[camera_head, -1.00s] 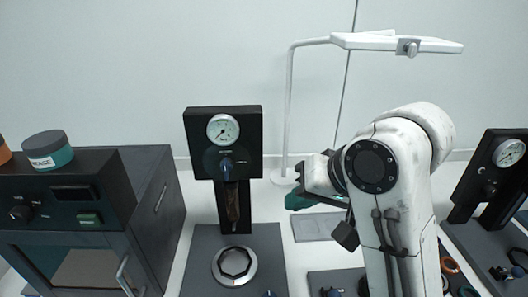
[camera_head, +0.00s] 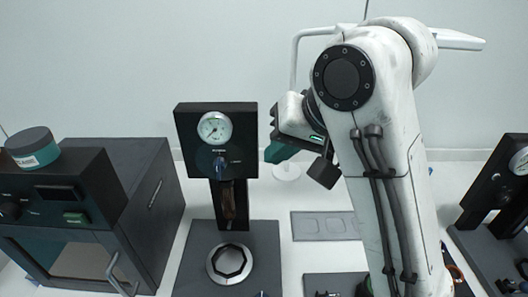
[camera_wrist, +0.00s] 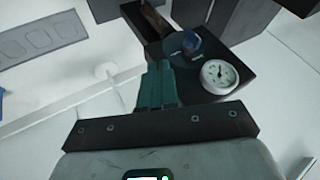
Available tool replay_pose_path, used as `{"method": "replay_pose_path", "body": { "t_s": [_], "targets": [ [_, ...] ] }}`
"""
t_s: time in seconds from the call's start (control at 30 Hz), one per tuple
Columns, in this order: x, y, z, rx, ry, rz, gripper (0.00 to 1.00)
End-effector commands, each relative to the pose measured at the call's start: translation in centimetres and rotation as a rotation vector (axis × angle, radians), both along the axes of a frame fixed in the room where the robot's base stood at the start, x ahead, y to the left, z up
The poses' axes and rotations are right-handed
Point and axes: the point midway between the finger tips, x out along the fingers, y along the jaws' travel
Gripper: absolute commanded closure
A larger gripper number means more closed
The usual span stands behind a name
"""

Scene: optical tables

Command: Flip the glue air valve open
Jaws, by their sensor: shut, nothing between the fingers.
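The likely glue air valve is a small blue knob (camera_head: 220,164) on a black upright panel (camera_head: 187,135), below a round white gauge (camera_head: 214,128). In the wrist view the blue knob (camera_wrist: 191,42) sits on a dark round plate beside the gauge (camera_wrist: 219,76). The knob's exact turn is too small to read. My gripper (camera_head: 276,152) is to the right of the panel, about level with the knob and apart from it. Its teal fingers (camera_wrist: 157,68) are together and empty, and in the wrist view their tips appear near the panel's edge.
A brown syringe-like part (camera_head: 228,200) hangs below the panel over a base with a silver octagonal ring (camera_head: 229,263). A dark oven-like box (camera_head: 80,215) stands left. A grey tray (camera_head: 325,226) lies right of the base. Another gauge stand (camera_head: 495,190) is at far right.

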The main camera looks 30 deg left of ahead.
Motion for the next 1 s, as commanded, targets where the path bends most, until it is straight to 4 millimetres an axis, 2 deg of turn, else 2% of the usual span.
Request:
{"method": "replay_pose_path", "body": {
  "t_s": [0.43, 0.7, 1.0],
  "targets": [
    [0.6, 5.1, -6.8, -0.003, 0.003, 0.0, 1.0],
    [-1.2, 7.9, -6.6, 0.0, -0.001, 0.001, 1.0],
    [-1.5, 8.4, -6.7, 0.0, 0.0, 0.0, 1.0]
  ]
}}
